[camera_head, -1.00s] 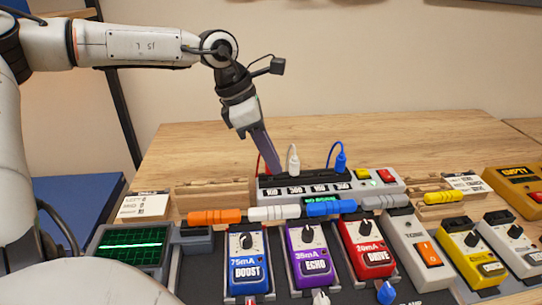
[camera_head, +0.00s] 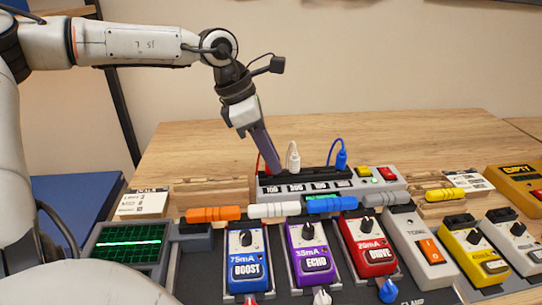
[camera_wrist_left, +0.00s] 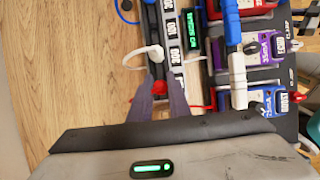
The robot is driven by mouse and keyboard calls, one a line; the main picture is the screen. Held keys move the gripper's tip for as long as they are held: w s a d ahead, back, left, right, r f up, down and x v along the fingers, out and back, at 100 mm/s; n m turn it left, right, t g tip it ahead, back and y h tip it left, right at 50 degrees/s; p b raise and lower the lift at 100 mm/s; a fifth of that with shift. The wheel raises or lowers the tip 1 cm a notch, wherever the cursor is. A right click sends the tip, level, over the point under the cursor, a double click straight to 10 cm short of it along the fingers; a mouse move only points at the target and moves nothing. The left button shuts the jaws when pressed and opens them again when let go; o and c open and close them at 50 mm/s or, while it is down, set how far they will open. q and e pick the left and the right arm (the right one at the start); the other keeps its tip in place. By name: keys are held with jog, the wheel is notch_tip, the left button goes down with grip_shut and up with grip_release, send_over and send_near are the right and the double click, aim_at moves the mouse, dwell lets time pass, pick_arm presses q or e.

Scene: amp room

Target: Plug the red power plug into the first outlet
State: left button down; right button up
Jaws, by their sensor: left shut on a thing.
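The power strip (camera_head: 330,186) stands on the table with a row of outlets behind number labels. My left gripper (camera_head: 274,168) points down at the strip's left end, the first outlet. In the left wrist view its two fingers (camera_wrist_left: 160,92) are shut on the red plug (camera_wrist_left: 160,88), which sits between the fingertips at the strip's end. The fingers hide the plug's prongs and the outlet, so I cannot tell how deep it sits. A red cable (camera_head: 258,164) shows beside the fingers. My right gripper is not in view.
A white plug (camera_head: 293,157) and a blue plug (camera_head: 341,160) stand upright in the strip, the white one close to my fingers. Coloured cylinders (camera_head: 213,214) and several pedals (camera_head: 248,260) lie in front. A green-screened meter (camera_head: 128,245) is at left. The table behind is clear.

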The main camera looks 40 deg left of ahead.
pick_arm(q)
jog(key=c, duration=1.2)
grip_release()
jog(key=shift+r+p, duration=2.25)
jog(key=shift+r, duration=1.3)
